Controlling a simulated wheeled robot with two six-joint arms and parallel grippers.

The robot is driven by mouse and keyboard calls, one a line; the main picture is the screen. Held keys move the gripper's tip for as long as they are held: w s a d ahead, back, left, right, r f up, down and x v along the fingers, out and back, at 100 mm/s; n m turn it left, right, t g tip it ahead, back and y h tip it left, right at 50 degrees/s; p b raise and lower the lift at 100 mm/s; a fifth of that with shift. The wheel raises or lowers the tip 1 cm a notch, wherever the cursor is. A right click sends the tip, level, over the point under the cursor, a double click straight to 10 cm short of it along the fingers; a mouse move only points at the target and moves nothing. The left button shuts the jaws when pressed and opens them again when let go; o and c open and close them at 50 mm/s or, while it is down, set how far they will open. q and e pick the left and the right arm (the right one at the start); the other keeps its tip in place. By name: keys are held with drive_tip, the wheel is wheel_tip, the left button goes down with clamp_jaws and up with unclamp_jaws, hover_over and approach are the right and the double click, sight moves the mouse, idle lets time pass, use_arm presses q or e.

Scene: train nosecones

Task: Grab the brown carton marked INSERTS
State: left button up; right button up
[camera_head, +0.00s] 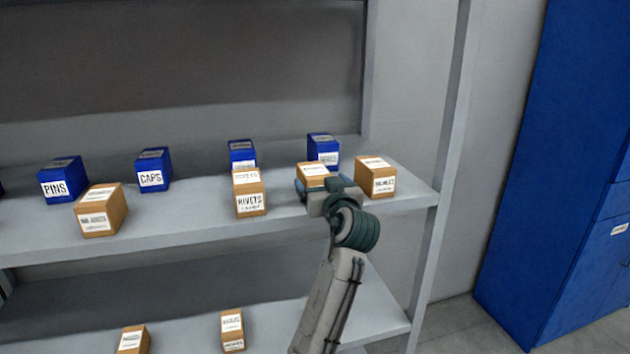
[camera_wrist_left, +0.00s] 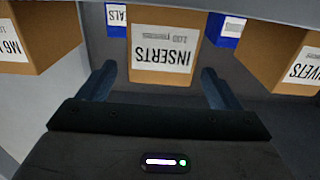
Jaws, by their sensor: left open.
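The brown carton marked INSERTS (camera_wrist_left: 165,40) shows upside down in the left wrist view, its white label facing me. In the head view the same carton (camera_head: 312,170) stands on the upper shelf, its lower front hidden by my gripper. My left gripper (camera_head: 318,198) is open just in front of it. In the left wrist view the two fingers of my left gripper (camera_wrist_left: 160,80) lie on either side of the carton's near face, with a gap on each side. My right gripper is not in view.
The RIVETS carton (camera_head: 249,193) stands to the left and another brown carton (camera_head: 376,177) close to the right on the shelf (camera_head: 185,215). A blue box (camera_head: 322,150) stands behind. Another brown carton (camera_head: 101,210) and several blue boxes are farther left. A lower shelf holds more cartons.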

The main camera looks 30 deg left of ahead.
sight(316, 172)
use_arm(q)
drive_tip(key=p+x, duration=0.3)
drive_tip(key=x, duration=0.1)
drive_tip(key=shift+r, duration=0.35)
drive_tip(key=shift+w+a+f, duration=0.2)
drive_tip(key=shift+w+a, duration=0.1)
drive_tip(key=shift+a, duration=0.1)
drive_tip(key=shift+d, duration=0.1)
drive_tip(key=c, duration=1.2)
drive_tip(key=shift+r, duration=0.1)
